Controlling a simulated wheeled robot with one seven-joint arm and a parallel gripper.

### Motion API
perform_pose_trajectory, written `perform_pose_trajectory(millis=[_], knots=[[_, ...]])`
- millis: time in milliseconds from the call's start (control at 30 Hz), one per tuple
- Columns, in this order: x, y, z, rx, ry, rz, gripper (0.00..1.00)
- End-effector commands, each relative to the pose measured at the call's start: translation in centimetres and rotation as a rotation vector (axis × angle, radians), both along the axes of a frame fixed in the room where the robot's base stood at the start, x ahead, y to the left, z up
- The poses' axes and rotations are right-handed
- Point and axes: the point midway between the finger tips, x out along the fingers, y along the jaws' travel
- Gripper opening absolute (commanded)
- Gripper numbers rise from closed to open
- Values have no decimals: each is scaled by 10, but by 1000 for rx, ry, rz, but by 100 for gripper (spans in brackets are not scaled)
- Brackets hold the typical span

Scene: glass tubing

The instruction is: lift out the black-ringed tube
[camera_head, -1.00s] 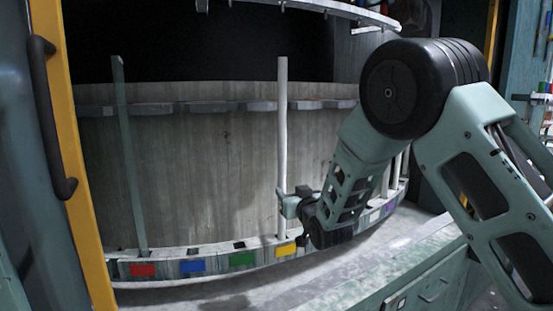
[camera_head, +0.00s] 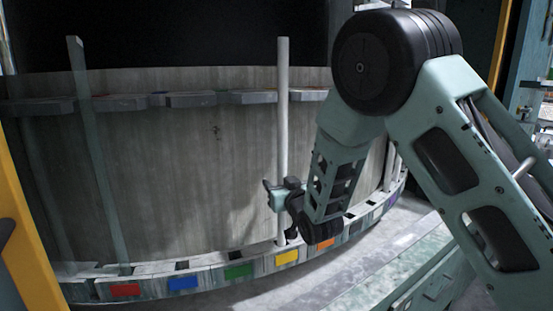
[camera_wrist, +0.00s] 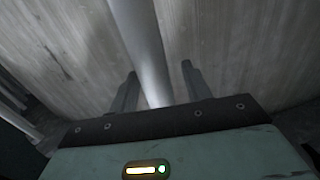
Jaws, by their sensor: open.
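My gripper (camera_head: 272,194) is at the tube's lower half. In the wrist view the same tube (camera_wrist: 142,45) runs between the two open fingers (camera_wrist: 160,88). Whether the fingers touch it cannot be told. A greenish, see-through tube (camera_head: 97,155) stands tilted in the rack near the red label.
The curved lower rail (camera_head: 210,276) carries coloured labels, and an upper rail of grey holders (camera_head: 190,99) runs along the curved grey wall. More tubes (camera_head: 390,165) stand at the right, partly behind my arm. A yellow post (camera_head: 30,265) is at the left edge.

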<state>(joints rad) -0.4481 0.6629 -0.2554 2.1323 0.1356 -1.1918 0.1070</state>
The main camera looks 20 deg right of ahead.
Motion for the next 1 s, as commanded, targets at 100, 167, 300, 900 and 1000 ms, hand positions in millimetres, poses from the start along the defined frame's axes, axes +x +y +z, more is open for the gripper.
perform_pose_trajectory(millis=[100, 167, 300, 900, 1000], knots=[[0, 0, 0, 0, 0, 0, 49], [0, 0, 0, 0, 0, 0, 49], [0, 0, 0, 0, 0, 0, 15], [0, 0, 17, 1, -4, 0, 0], [0, 0, 31, 2, -5, 0, 0]])
